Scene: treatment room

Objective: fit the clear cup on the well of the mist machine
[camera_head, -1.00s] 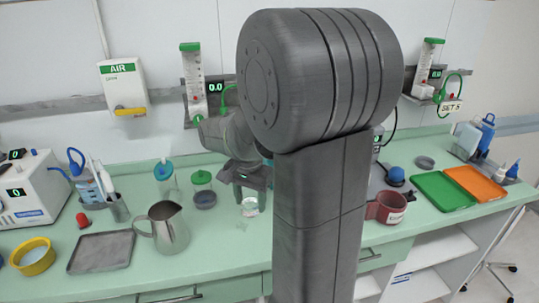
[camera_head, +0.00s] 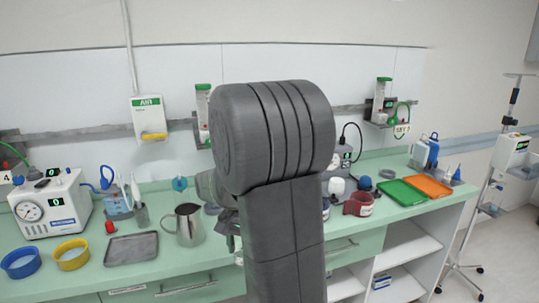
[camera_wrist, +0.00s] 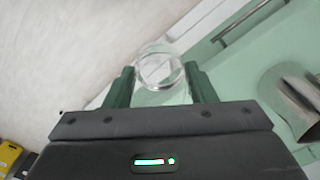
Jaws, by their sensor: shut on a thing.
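The clear cup (camera_wrist: 160,68) is between the two green fingers of my gripper (camera_wrist: 160,78) in the wrist view. The gripper is shut on it. In the wrist view the cup is in the air, over the floor beside the green counter. In the head view my own arm hides most of the gripper, and only a bit of it shows by the counter's front edge. I cannot make out the mist machine for certain; a grey and white device (camera_head: 342,157) behind my arm is partly hidden, so its well is not visible.
A metal pitcher (camera_head: 189,226) stands on the counter left of my arm, near a grey tray (camera_head: 132,249). A dark red mug (camera_head: 358,204), a green tray (camera_head: 402,192) and an orange tray (camera_head: 429,185) lie to the right. Open shelves are below.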

